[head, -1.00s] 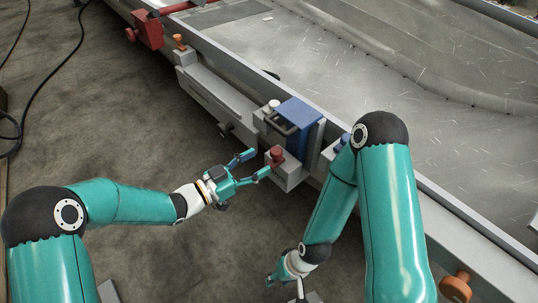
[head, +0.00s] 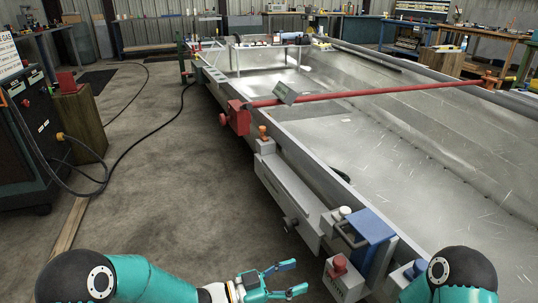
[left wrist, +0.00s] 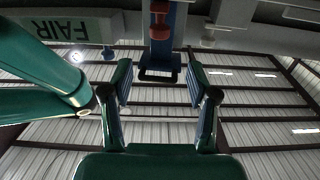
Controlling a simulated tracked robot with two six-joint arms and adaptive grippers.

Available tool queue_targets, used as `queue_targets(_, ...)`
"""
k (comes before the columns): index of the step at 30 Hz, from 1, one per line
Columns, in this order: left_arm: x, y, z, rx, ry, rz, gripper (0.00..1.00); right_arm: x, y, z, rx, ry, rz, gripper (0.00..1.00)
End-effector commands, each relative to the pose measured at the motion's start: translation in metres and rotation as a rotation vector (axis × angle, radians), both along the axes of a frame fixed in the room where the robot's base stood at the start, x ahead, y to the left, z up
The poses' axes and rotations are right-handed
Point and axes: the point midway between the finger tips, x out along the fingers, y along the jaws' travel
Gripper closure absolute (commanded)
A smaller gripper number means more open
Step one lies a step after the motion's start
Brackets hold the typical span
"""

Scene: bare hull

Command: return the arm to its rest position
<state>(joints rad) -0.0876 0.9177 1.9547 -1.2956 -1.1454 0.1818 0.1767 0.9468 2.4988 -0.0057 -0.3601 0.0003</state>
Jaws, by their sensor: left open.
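My left gripper (head: 299,276) is at the bottom centre of the head view, its two teal fingers spread and pointing right. Nothing is between them. The fingertips are left of a grey box with a red knob (head: 339,265) and appear apart from it. In the left wrist view the open fingers (left wrist: 160,82) frame empty space, with a blue part behind. My left arm's elbow (head: 98,278) is at the bottom left. My right arm shows only a dark joint and teal link at the bottom right of the head view; its gripper is out of frame.
A blue block with a handle (head: 372,227) and a white knob (head: 344,211) are on the hull's side. An orange knob (head: 262,131) and a red clamp block (head: 238,117) are farther along. Bare floor (head: 190,190) lies left of the hull. A black cable (head: 150,128) crosses it.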

Motion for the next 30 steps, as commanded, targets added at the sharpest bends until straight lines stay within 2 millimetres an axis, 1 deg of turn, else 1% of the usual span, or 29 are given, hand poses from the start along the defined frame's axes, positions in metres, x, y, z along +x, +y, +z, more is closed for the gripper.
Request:
queue_targets(2,0.007,0.015,-0.008,0.0,0.019,0.033,0.41,0.0,0.0,0.0,0.0,0.0,0.0,0.6)
queue_targets(5,0.01,0.045,-0.034,-0.002,0.142,0.14,0.41,0.0,0.0,0.0,0.0,0.0,0.0,0.6)
queue_targets(8,0.012,0.081,-0.081,0.051,0.347,0.331,0.41,0.0,0.0,0.0,0.0,0.0,0.0,0.6)
queue_targets(9,0.009,0.097,-0.104,0.087,0.444,0.414,0.41,0.0,0.0,0.0,0.0,0.0,0.0,0.6)
queue_targets(10,0.003,0.109,-0.122,0.117,0.519,0.473,0.41,0.0,0.0,0.0,0.0,0.0,0.0,0.6)
queue_targets(11,-0.005,0.121,-0.139,0.15,0.595,0.53,0.41,0.0,0.0,0.0,0.0,0.0,0.0,0.6)
queue_targets(12,-0.018,0.136,-0.162,0.195,0.696,0.597,0.41,0.0,0.0,0.0,0.0,0.0,0.0,0.6)
queue_targets(14,-0.041,0.155,-0.189,0.261,0.837,0.68,0.41,0.0,0.0,0.0,0.0,0.0,0.0,0.6)
queue_targets(15,-0.058,0.165,-0.204,0.303,0.924,0.725,0.41,0.0,0.0,0.0,0.0,0.0,0.0,0.6)
queue_targets(17,-0.084,0.177,-0.222,0.359,1.042,0.779,0.41,0.0,0.0,0.0,0.0,0.0,0.0,0.6)
queue_targets(18,-0.101,0.183,-0.231,0.394,1.111,0.804,0.41,0.0,0.0,0.0,0.0,0.0,0.0,0.6)
queue_targets(20,-0.126,0.19,-0.242,0.445,1.214,0.838,0.41,0.0,0.0,0.0,0.0,0.0,0.0,0.6)
queue_targets(21,-0.143,0.194,-0.247,0.479,1.279,0.855,0.41,0.0,0.0,0.0,0.0,0.0,0.0,0.6)
queue_targets(23,-0.168,0.198,-0.253,0.528,1.373,0.875,0.41,0.0,0.0,0.0,0.0,0.0,0.0,0.6)
queue_targets(24,-0.185,0.201,-0.255,0.559,1.436,0.887,0.41,0.0,0.0,0.0,0.0,0.0,0.0,0.6)
queue_targets(26,-0.207,0.203,-0.258,0.61,1.529,0.891,0.41,0.0,0.0,0.0,0.0,0.0,0.0,0.6)
queue_targets(27,-0.21,0.203,-0.246,0.63,1.531,0.872,0.41,0.0,0.0,0.011,0.0,0.001,-0.001,0.6)
queue_targets(28,-0.208,0.203,-0.234,0.625,1.526,0.874,0.41,0.0,0.0,0.023,0.0,0.001,-0.001,0.6)
queue_targets(30,-0.208,0.203,-0.219,0.624,1.525,0.874,0.41,0.0,0.0,0.039,0.0,-0.001,0.0,0.6)
